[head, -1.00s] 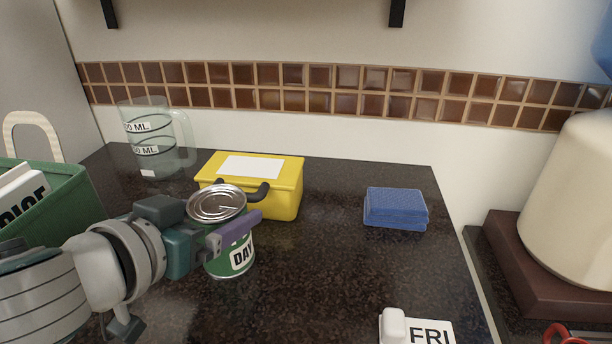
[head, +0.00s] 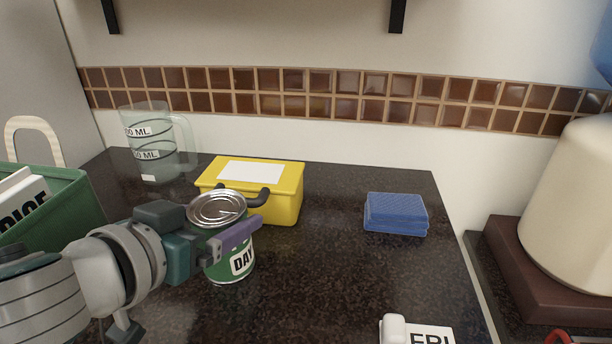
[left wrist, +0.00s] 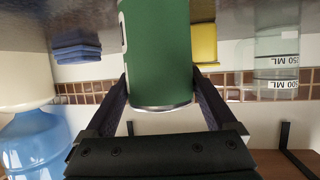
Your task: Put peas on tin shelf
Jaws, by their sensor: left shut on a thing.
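A green tin (head: 230,262) with a silver lid and a white label reading "DAY" is upright left of centre in the head view. I see no word "peas" on it. My left gripper (head: 240,232) is shut on this tin near its top, coming in from the left. In the left wrist view, which is upside down, the green tin (left wrist: 158,55) sits between the two fingers. I cannot tell whether its base touches the counter. Wall brackets (head: 396,15) show at the top of the head view; the shelf above them is out of frame. My right gripper is not in view.
A yellow box (head: 285,208) stands close behind the tin, with a clear measuring jug (head: 150,150) to its left. Blue sponges (head: 396,214) and a FRI-marked item (head: 395,330) lie to the right. The counter between is clear.

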